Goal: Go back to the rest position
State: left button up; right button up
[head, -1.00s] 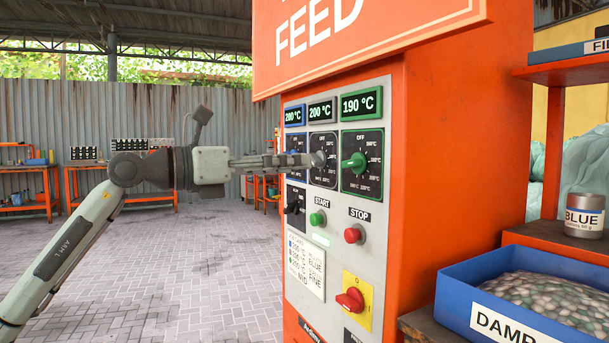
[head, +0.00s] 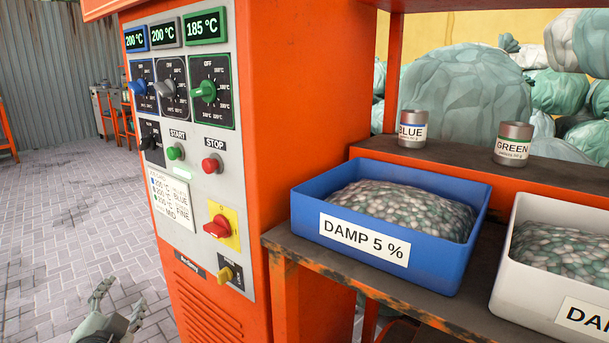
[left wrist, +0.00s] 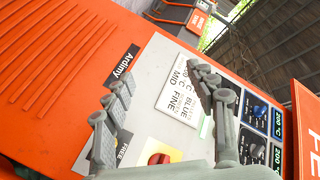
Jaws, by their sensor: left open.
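My left gripper (head: 122,299) is low at the left of the head view, in front of and below the orange machine's control panel (head: 182,245). It is open, with nothing between its fingers. In the left wrist view its two fingers (left wrist: 160,80) are spread apart, with the panel behind them. The panel has a blue knob (head: 137,87), a grey knob (head: 165,88) and a green knob (head: 204,91). The displays above read 200, 200 and 185 °C. My right gripper is in neither view.
A shelf (head: 345,275) right of the machine holds a blue bin (head: 455,262) marked DAMP 5 % and a white bin (head: 535,285), both with pellets. BLUE (head: 412,132) and GREEN (head: 513,146) cans stand behind. Paved floor (head: 70,220) left of the machine is clear.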

pick_arm(q)
jog(key=s+d+f+n+g, duration=0.1)
jog(key=s+f+n+g, duration=0.15)
jog(key=s+f, duration=0.5)
jog(key=s+d+f+n+g, duration=0.15)
jog(key=s+f+g, duration=0.25)
jog(key=f, duration=0.6)
jog(key=s+d+f+g+h, duration=0.1)
jog(key=s+d+f+g, duration=0.1)
jog(key=s, duration=0.3)
jog(key=s+d+f+g+h, duration=0.1)
jog(key=s+d+f+g, duration=0.1)
jog(key=s+f, duration=0.2)
jog(key=s+d+f+n+g+h+p, duration=0.1)
jog(key=s+d+f+g, duration=0.1)
jog(key=s, duration=0.5)
notch_tip(320, 180, down, 2)
jog(key=shift+d, duration=0.55)
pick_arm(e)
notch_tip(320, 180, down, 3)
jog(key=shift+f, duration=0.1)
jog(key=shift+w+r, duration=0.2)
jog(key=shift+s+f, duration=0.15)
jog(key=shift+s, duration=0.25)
